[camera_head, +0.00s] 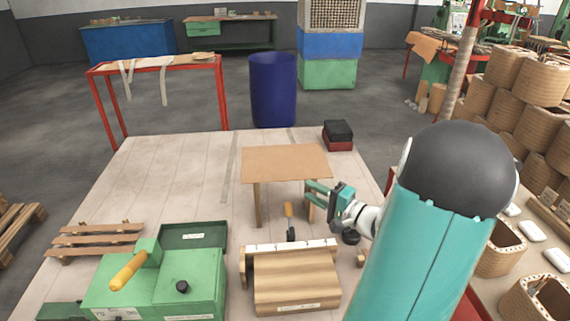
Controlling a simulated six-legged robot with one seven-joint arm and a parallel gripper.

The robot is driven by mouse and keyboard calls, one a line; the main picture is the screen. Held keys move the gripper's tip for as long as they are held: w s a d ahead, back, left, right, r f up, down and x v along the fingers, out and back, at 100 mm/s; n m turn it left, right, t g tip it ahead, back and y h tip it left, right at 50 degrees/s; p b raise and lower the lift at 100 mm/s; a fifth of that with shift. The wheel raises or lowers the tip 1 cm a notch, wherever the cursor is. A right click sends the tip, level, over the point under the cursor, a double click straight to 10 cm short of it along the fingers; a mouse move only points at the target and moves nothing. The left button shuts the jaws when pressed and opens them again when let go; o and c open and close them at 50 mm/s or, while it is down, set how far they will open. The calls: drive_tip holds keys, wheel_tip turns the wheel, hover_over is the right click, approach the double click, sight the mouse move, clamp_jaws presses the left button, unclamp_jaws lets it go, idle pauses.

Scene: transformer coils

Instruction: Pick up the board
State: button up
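The board (285,162) is a flat tan-brown sheet on the work table. It lies level on upright supports, with a left leg (257,205) visible beneath it. My gripper (312,192) has teal fingers and is just below the board's front right edge, in front of the right support, which it partly hides. The fingers look apart, with nothing seen between them. I cannot tell whether they touch the support.
The pale table (180,165) also holds a wooden slatted block (295,280), a green machine (160,285) with a yellow handle, a small pallet (95,240), a screwdriver-like tool (289,212) and a dark red-and-black box (338,134). Coils are stacked at right.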

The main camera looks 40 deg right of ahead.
drive_tip(key=w, duration=0.2)
drive_tip(key=w+a, duration=0.1)
drive_tip(key=w, duration=0.4)
drive_tip(key=shift+w+a, duration=0.2)
drive_tip(key=shift+w, duration=0.1)
clamp_jaws()
idle(1.2)
